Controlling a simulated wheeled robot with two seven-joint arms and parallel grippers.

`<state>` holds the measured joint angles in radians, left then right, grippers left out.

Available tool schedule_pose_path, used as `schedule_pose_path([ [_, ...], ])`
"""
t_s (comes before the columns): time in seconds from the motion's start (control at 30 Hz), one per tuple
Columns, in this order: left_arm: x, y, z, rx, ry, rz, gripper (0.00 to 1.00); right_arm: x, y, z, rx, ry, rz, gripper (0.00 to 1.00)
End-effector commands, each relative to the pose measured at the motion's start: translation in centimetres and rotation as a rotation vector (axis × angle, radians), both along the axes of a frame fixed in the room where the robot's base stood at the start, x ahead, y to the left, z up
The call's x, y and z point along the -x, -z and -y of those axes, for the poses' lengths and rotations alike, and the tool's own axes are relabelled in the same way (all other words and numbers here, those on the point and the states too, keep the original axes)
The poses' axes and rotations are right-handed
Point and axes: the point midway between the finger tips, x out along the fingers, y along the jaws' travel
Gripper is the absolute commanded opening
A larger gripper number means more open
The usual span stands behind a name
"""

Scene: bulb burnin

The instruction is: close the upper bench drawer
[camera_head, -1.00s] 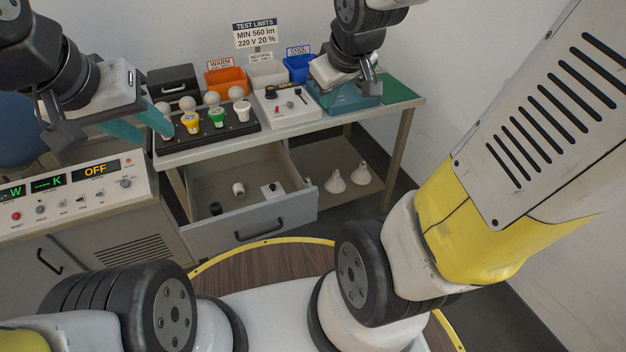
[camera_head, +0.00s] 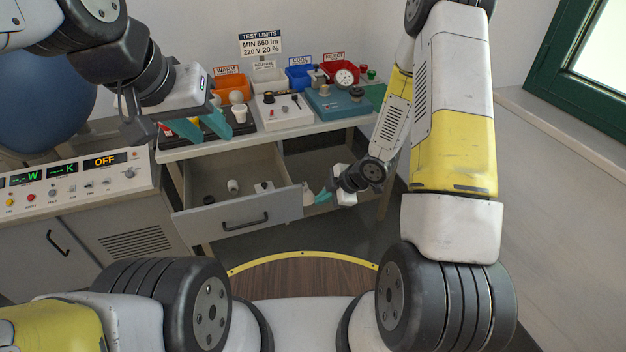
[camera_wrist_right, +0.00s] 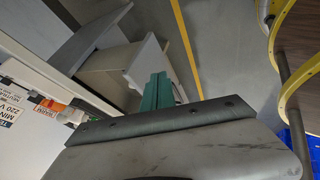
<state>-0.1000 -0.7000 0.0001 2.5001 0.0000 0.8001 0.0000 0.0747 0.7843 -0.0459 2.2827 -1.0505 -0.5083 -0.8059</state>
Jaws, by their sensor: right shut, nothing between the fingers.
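The upper bench drawer (camera_head: 240,212) stands open under the bench, its grey front with a dark handle (camera_head: 245,223) facing me. A few small parts lie inside, among them a white one (camera_head: 232,186). My right gripper (camera_head: 318,197) is shut and empty, just right of the drawer front's right end; I cannot tell whether it touches. In the right wrist view its teal fingers (camera_wrist_right: 158,92) are together, close to a pale panel edge of the drawer. My left gripper (camera_head: 203,127) is open, its teal fingers apart, in front of the bulb rack on the bench.
The bench top (camera_head: 225,142) carries a black bulb rack, a white tester (camera_head: 283,112), a teal gauge unit (camera_head: 338,103) and several coloured bins. A control console (camera_head: 75,190) reading OFF stands at left. A lower shelf lies right of the drawer. A green-framed window is at right.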

Motion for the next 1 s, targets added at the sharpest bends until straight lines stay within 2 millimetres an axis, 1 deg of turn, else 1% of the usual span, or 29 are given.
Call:
schedule_pose_path([
  [0.17, 0.0, 0.0, 0.0, 0.000, 0.000, 0.000, 0.36, -0.6, 1.8, -1.2, 0.001, -0.005, -0.002, 0.00],
  [0.53, 0.0, 0.0, 0.0, 0.000, 0.000, 0.000, 0.36, -3.4, 8.0, -4.9, 0.002, -0.002, -0.002, 0.00],
  [0.6, 0.0, 0.0, 0.0, 0.000, 0.000, 0.000, 0.36, -4.8, 7.8, -5.2, -0.001, 0.001, 0.004, 0.00],
  [0.73, 0.0, 0.0, 0.0, 0.000, 0.000, 0.000, 0.36, -6.3, 7.8, -5.6, 0.000, 0.001, 0.002, 0.00],
  [0.83, 0.0, 0.0, 0.0, 0.000, 0.000, 0.000, 0.36, -7.0, 7.8, -5.8, 0.000, 0.001, 0.002, 0.00],
  [1.0, 0.0, 0.0, 0.0, 0.000, 0.000, 0.000, 0.36, -7.3, 7.8, -5.9, 0.001, 0.002, 0.000, 0.00],
])
